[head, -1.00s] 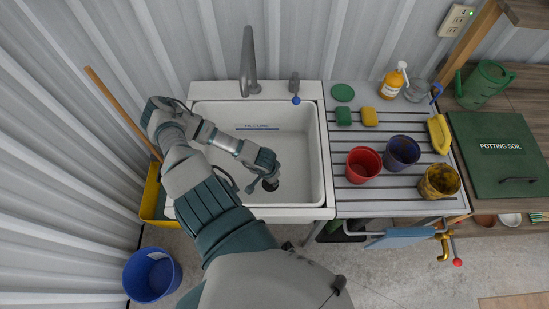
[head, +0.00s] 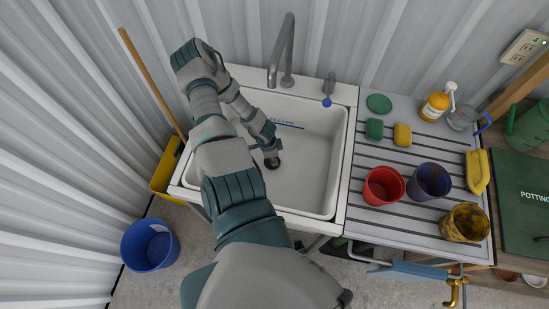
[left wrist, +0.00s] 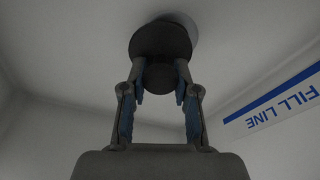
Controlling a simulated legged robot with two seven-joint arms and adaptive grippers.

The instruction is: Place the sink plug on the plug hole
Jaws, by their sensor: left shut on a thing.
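The sink plug is a dark round disc (left wrist: 160,38) with a short knob, seen in the left wrist view. It also shows small and dark in the head view (head: 271,163), low inside the white sink (head: 318,170). My left gripper (head: 267,149) is shut on the plug's knob, with a finger on each side of it in the left wrist view (left wrist: 160,88). A grey rounded patch (left wrist: 184,20) shows just behind the disc; I cannot tell whether it is the plug hole or a shadow. Whether the plug touches the basin floor is unclear. My right gripper is not in view.
The faucet (head: 285,50) stands behind the basin, with a blue-tipped fitting (head: 328,90) beside it. A red cup (head: 384,186), a dark blue cup (head: 429,182) and sponges stand on the drainboard (head: 385,228) at right. The basin's right half is clear.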

